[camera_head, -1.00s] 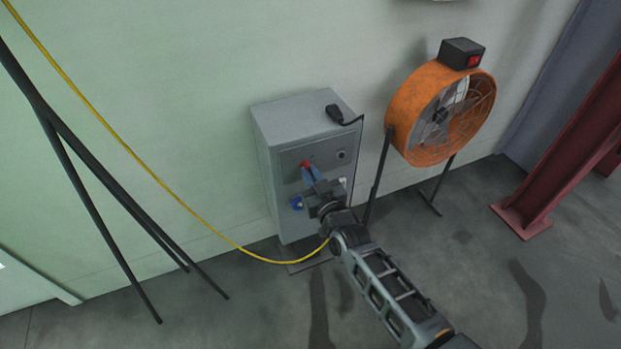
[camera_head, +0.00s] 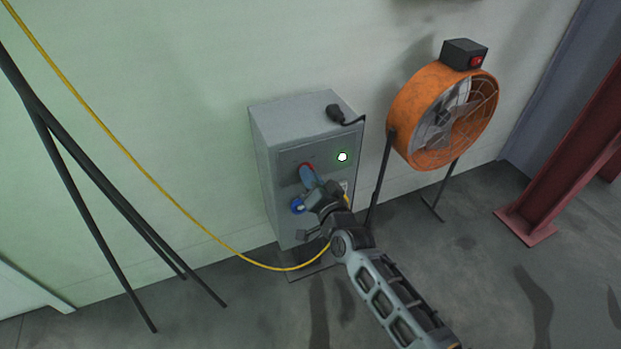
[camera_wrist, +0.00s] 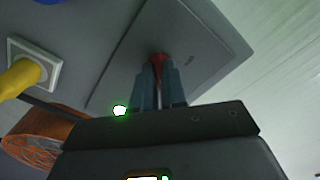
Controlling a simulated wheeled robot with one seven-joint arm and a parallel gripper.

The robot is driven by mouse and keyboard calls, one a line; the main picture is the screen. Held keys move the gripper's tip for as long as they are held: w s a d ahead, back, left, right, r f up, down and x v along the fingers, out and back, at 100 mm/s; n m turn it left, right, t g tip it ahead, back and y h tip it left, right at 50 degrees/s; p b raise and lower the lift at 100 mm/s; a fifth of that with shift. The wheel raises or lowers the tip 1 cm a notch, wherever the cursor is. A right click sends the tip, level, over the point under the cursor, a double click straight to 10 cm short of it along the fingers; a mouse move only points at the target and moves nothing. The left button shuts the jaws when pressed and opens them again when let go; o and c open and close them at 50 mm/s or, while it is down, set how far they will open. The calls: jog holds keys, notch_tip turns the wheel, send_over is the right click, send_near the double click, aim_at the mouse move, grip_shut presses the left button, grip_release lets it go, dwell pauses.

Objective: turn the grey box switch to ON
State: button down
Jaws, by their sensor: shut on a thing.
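The grey box (camera_head: 265,165) stands on the floor against the wall. Its red switch (camera_head: 304,167) is on the front panel, and it also shows in the wrist view (camera_wrist: 157,60). My gripper (camera_head: 309,177) is at the front panel, its blue fingers shut on the red switch; the fingers also show in the wrist view (camera_wrist: 158,82). The fingers hide most of the switch. A round lamp (camera_head: 342,157) on the panel glows bright green-white.
An orange fan (camera_head: 404,118) on a stand is right of the box. Dark tripod legs (camera_head: 98,200) stand at left.

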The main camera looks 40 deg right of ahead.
jog(key=shift+m, duration=0.4)
jog(key=c, duration=1.2)
grip_release()
jog(key=shift+p+v, duration=0.7)
jog(key=shift+v, duration=3.25)
